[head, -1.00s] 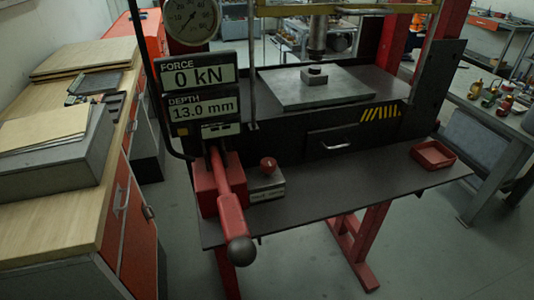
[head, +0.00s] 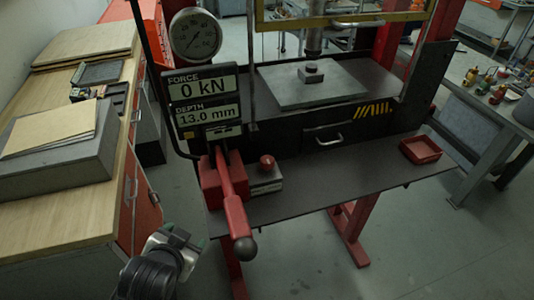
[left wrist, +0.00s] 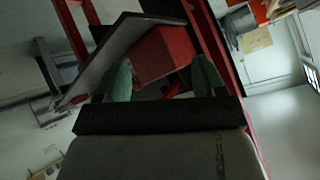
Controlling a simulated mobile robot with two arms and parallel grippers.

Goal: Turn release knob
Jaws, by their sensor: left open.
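The release knob (head: 267,161) is a small red ball-like knob on a grey block (head: 265,180) on the press shelf, right of the red pump housing and its lever. My left gripper (head: 183,238) is at the lower left in the head view, below and left of the knob and apart from it. In the left wrist view its two greenish fingers (left wrist: 160,82) are spread with nothing held between them. A red block (left wrist: 163,55) and a dark plate edge show beyond the fingers; I cannot make out the knob there. My right gripper is not in view.
The red lever (head: 233,200) with its black ball end juts forward between my left gripper and the knob. The display (head: 205,98) reads 0 kN and 13.0 mm. A red tray (head: 421,150) sits at the shelf's right. A wooden bench (head: 60,215) stands left.

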